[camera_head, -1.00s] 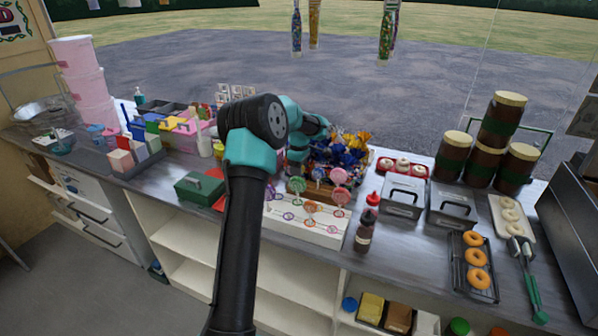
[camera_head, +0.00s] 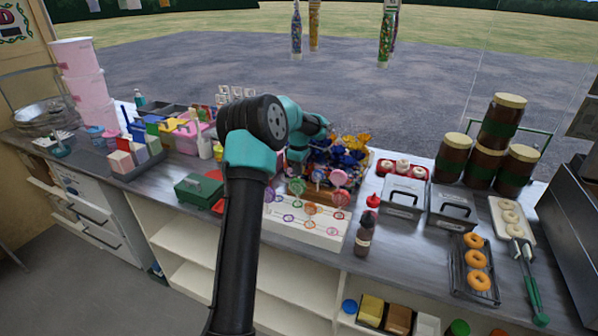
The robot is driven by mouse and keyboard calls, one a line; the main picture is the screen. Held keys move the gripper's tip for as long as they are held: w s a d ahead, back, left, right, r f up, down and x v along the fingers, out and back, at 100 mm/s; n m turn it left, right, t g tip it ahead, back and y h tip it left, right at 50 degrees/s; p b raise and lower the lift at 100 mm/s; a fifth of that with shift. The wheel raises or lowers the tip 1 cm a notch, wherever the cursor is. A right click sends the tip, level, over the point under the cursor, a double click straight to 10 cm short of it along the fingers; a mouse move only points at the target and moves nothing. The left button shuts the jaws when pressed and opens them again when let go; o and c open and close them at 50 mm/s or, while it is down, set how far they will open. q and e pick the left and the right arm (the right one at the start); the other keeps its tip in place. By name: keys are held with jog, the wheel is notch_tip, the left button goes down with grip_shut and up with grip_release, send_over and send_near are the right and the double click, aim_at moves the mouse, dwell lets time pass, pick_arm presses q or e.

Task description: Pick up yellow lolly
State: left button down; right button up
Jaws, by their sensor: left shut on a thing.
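My left gripper (camera_head: 298,155) is beyond the upper arm and elbow, by the back of the white lolly stand (camera_head: 312,233). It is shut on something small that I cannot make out. Several round lollies stand upright in the stand: a green lolly (camera_head: 296,186), a pink lolly (camera_head: 338,178), a blue-purple lolly (camera_head: 318,175) and an orange lolly (camera_head: 311,208) among them. I cannot pick out a yellow lolly, and my arm hides the left part of the stand. My right gripper is not in view.
A crate of blue and gold wrapped sweets (camera_head: 350,150) stands close behind the stand. A dark sauce bottle (camera_head: 364,238) stands at its right, and a green box (camera_head: 198,188) at its left. Grey lidded tins (camera_head: 401,197) and brown jars (camera_head: 451,158) stand further right.

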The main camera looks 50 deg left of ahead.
pick_arm(q)
notch_tip(320, 180, up, 9)
jog(key=shift+r, duration=0.15)
dwell(0.6)
notch_tip(320, 180, up, 6)
jog(key=shift+r, duration=0.25)
jog(key=shift+d, duration=0.15)
